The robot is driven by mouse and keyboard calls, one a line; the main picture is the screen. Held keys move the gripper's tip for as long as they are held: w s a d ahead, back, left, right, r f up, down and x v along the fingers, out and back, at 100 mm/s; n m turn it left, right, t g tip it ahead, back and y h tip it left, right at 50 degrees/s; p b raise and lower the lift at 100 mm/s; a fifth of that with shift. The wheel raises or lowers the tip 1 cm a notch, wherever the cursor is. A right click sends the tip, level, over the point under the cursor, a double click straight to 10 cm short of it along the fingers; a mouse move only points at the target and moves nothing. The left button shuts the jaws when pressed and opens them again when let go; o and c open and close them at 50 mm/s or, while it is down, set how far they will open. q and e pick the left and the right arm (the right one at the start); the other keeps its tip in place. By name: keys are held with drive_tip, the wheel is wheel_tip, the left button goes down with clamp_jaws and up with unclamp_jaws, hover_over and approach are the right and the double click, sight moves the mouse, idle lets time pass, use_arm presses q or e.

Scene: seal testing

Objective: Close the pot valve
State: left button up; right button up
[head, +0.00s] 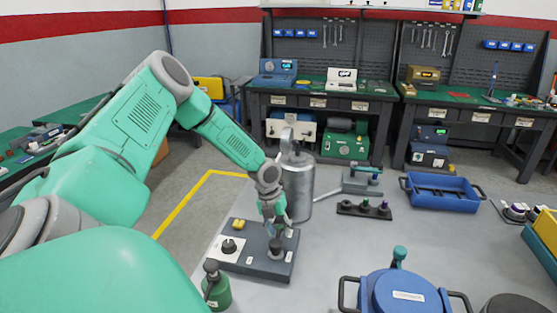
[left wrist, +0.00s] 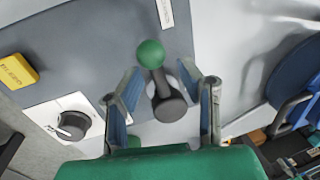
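A blue lidded pot (head: 400,293) with dark side handles stands on the table at the bottom right. A teal-topped knob or valve (head: 399,256) stands up from its far side. My left gripper (head: 273,222) points down over a grey control box (head: 240,262), left of the pot and apart from it. In the left wrist view its fingers (left wrist: 162,88) are open on either side of a dark lever (left wrist: 167,103) with a green ball end (left wrist: 151,53). Contact with the lever is not clear. My right gripper is out of view.
The box carries a black dial (left wrist: 72,124) and a yellow block (left wrist: 17,71). A metal canister (head: 298,185) stands just behind my left gripper. A green bottle (head: 215,287) is at the front left.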

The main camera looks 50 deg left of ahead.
use_arm(q)
drive_tip(key=shift+r, duration=0.25)
wheel_tip(320, 180, up, 11)
drive_tip(key=s+a, duration=0.1)
drive_tip(key=a, duration=0.1)
drive_tip(key=shift+s, duration=0.25)
